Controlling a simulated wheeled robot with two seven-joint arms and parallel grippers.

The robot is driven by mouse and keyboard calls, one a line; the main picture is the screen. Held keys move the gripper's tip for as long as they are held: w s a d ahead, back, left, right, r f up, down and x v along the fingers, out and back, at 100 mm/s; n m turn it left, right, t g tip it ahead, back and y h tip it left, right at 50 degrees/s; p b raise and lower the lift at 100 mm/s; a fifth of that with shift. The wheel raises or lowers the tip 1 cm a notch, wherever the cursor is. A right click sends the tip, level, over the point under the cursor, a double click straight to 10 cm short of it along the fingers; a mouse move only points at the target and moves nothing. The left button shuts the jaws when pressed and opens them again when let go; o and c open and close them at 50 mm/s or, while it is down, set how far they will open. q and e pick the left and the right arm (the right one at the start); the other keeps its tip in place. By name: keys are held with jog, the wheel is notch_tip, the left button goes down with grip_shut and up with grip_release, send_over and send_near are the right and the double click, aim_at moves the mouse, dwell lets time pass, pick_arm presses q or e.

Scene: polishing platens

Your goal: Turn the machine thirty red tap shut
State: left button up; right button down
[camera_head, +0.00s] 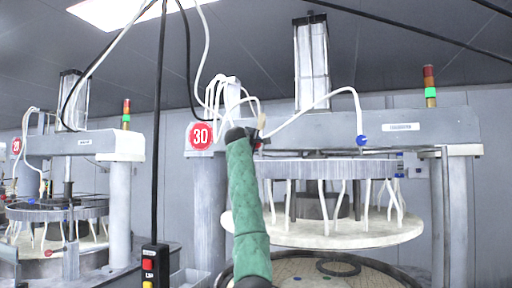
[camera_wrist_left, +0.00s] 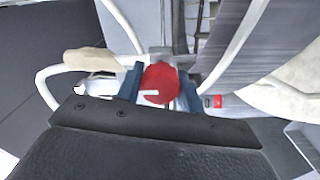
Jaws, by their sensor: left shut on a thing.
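The red tap (camera_wrist_left: 160,83) shows in the left wrist view as a round red piece with a pale L-shaped mark, on a pale metal fitting. My left gripper (camera_wrist_left: 160,92) is shut on it, with one blue-grey finger at each side. In the head view my green-sleeved left arm reaches up to machine thirty, marked by a round red "30" sign (camera_head: 200,136). The left gripper (camera_head: 257,141) is at the machine's beam there, mostly hidden behind the arm's end. Only a trace of red shows beside it. My right gripper is in neither view.
A blue tap (camera_head: 362,140) hangs on a white hose to the right. Below are the grey ring (camera_head: 330,169) with white hoses and the pale round plate (camera_head: 340,235). A black cable holds a button pendant (camera_head: 155,265) left of the arm. Another machine stands far left.

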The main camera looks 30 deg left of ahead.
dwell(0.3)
pick_arm(q)
jog(key=o, duration=1)
jog(key=shift+a, duration=0.1)
jog(key=shift+s, duration=0.1)
jog(key=shift+f, duration=0.1)
